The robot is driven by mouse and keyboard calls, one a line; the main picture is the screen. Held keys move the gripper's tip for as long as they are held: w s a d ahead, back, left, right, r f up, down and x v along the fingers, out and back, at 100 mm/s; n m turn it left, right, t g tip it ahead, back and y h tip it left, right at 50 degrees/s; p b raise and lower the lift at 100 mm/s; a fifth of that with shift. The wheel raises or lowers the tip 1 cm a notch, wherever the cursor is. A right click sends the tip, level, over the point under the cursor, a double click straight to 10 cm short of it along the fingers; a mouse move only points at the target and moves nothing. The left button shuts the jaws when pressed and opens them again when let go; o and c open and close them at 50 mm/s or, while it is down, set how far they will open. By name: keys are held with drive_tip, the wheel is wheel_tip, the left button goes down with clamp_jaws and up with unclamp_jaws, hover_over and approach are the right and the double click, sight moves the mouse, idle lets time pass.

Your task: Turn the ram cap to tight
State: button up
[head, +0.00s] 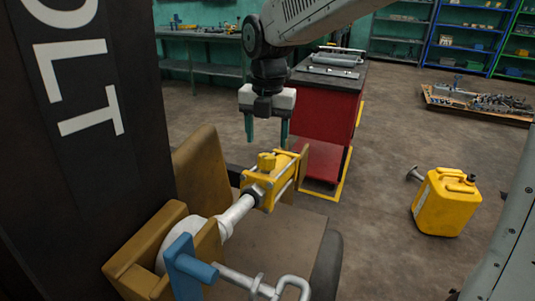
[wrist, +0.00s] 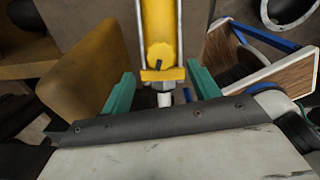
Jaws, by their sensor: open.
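The ram (head: 275,182) is a yellow cylinder with silver rods and a white shaft, lying tilted across the stripped forklift. Its yellow cap (head: 266,160) stands up from the top of the cylinder. My gripper (head: 266,132) hangs just above the cap, pointing down, with its two teal fingers apart. In the wrist view the fingers (wrist: 162,88) are open to either side of the ram's yellow end, touching nothing that I can see. There the cap (wrist: 159,52) looks round, with a small dark mark by its lower edge. I cannot tell how tight it is.
Tan brackets (head: 200,165) stand close beside the ram. A blue clamp (head: 188,268) sits at the near end. A red cabinet (head: 318,130) stands behind my gripper.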

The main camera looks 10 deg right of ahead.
sight(267, 156)
wheel_tip(267, 156, down, 6)
drive_tip(key=shift+r, duration=0.15)
drive_tip(key=c, duration=1)
